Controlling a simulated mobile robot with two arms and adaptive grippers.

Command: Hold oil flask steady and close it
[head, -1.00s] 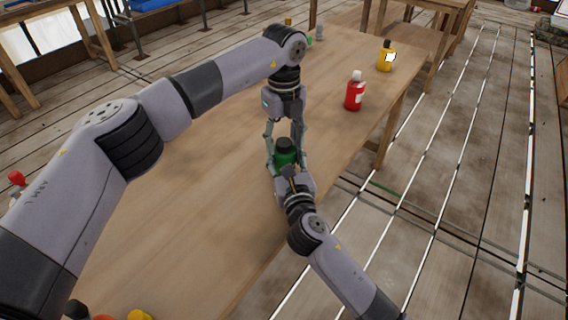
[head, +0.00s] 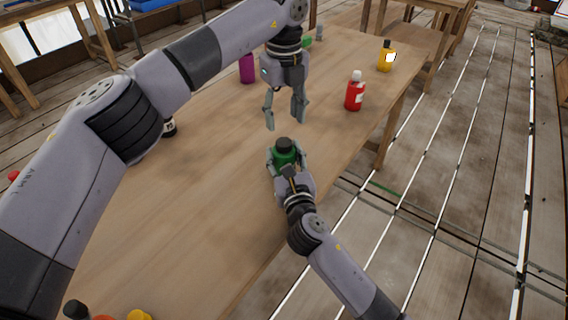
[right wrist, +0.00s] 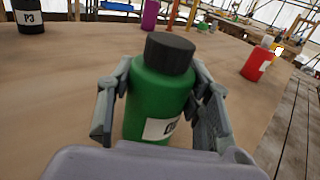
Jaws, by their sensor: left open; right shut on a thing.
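The green flask (head: 285,158) with a black cap (head: 283,144) stands upright on the wooden table, and its cap sits on its top. In the right wrist view the green flask (right wrist: 160,98) shows part of a white label, and the black cap (right wrist: 169,53) covers its neck. I cannot tell how tight the cap is. My right gripper (head: 287,160) is shut on the flask's body, with a finger on each side (right wrist: 163,100). My left gripper (head: 285,122) is open and empty, pointing down above and behind the flask, clear of the cap.
A red bottle (head: 355,95) and a yellow bottle (head: 386,58) stand toward the table's right edge. A purple bottle (head: 247,69) stands farther back. A black bottle (right wrist: 29,15) stands at left in the right wrist view. The table (head: 190,215) around the flask is mostly clear.

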